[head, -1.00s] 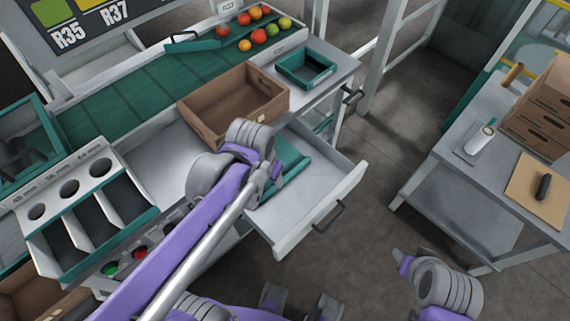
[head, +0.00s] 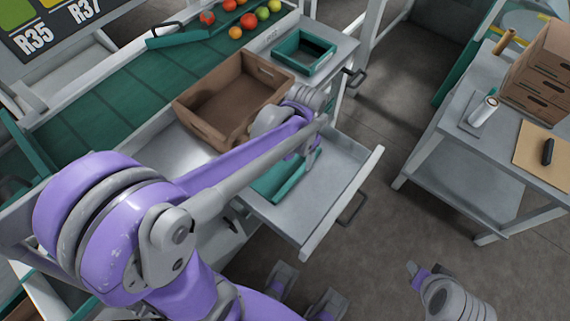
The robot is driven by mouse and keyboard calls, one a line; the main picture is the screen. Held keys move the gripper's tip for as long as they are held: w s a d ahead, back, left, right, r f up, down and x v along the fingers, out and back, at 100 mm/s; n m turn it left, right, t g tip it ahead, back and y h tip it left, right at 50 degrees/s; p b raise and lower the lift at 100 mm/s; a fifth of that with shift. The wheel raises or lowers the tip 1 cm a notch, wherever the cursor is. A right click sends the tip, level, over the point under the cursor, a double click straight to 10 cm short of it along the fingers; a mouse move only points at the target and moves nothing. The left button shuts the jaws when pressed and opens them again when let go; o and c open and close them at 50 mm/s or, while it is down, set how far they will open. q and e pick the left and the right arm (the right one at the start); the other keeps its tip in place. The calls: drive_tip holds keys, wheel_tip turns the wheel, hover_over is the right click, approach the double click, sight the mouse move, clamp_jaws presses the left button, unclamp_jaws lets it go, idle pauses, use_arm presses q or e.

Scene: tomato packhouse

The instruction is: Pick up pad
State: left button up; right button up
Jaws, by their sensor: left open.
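My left gripper (head: 304,150) is over the open drawer (head: 330,190), near the teal piece. It is open, and its fingers are largely hidden behind my wrist and forearm. A flat teal tray or insert (head: 277,184) lies in the drawer, partly covered by my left arm. No thing that I can clearly name as the pad shows; part of the drawer is hidden by my arm. My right gripper (head: 414,269) is low at the bottom right, over the floor, and its fingers are too small to read.
A brown crate (head: 190,113) stands on the bench beside the drawer, close to my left wrist. A teal tray (head: 288,57) sits behind it. The right table (head: 465,150) holds a white roll (head: 484,111), cartons (head: 530,85) and a brown board (head: 530,158) with a black object.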

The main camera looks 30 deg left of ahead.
sight(298, 172)
use_arm(q)
wheel_tip(298, 172, down, 8)
drive_tip(key=shift+a+b, duration=0.15)
drive_tip(key=shift+b, duration=0.3)
clamp_jaws()
